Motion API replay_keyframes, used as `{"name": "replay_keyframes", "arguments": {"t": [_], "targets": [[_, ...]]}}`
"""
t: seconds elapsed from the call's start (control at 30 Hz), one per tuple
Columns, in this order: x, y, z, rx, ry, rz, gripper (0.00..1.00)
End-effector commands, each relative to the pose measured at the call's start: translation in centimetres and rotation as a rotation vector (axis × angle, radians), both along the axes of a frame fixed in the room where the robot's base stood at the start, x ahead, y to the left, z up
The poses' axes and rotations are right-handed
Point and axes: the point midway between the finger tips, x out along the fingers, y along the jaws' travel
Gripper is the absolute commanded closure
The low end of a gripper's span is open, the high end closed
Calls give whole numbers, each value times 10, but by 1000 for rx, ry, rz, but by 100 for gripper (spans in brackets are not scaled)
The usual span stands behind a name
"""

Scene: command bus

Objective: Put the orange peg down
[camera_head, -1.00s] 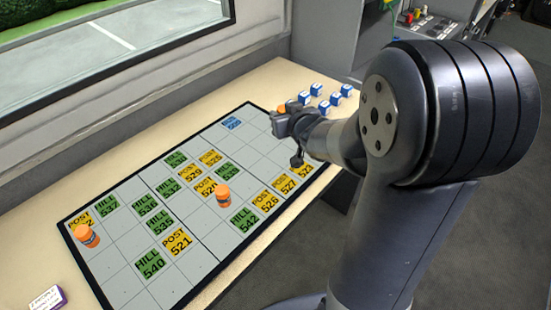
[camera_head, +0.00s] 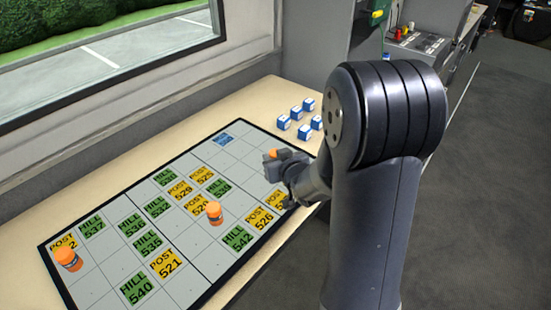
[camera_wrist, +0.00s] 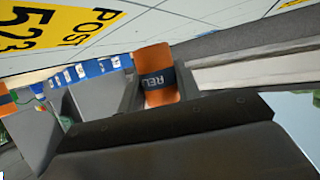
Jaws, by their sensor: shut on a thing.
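My gripper (camera_head: 275,163) is shut on an orange peg (camera_head: 271,154). It is over the far right part of the grey grid board (camera_head: 240,172). The wrist view shows the held orange peg (camera_wrist: 155,72) with a dark band lettered "REL", between the fingers. A yellow "POST 523" tile (camera_wrist: 60,38) lies near it in that view. I cannot tell whether the peg touches the board. Another orange peg (camera_head: 214,212) stands mid-board, and one more orange peg (camera_head: 68,259) stands at the left end by a yellow POST tile.
Green HILL tiles (camera_head: 133,289) and yellow POST tiles (camera_head: 166,262) lie on the board. A blue tile (camera_head: 223,139) is at its far end. Several blue-and-white cubes (camera_head: 304,131) sit on the beige table beyond the board. Some board cells near my gripper are bare.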

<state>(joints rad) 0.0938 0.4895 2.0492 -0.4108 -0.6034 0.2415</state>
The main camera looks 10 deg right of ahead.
Motion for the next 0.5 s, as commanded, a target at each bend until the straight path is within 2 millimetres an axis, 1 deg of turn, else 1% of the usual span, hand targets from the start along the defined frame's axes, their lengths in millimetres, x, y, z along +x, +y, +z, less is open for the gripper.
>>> {"name": "replay_keyframes", "arguments": {"t": [0.1,0.5], "targets": [[0,0,-1,0,0,0,91],[0,0,-14,0,4,0,91]]}}
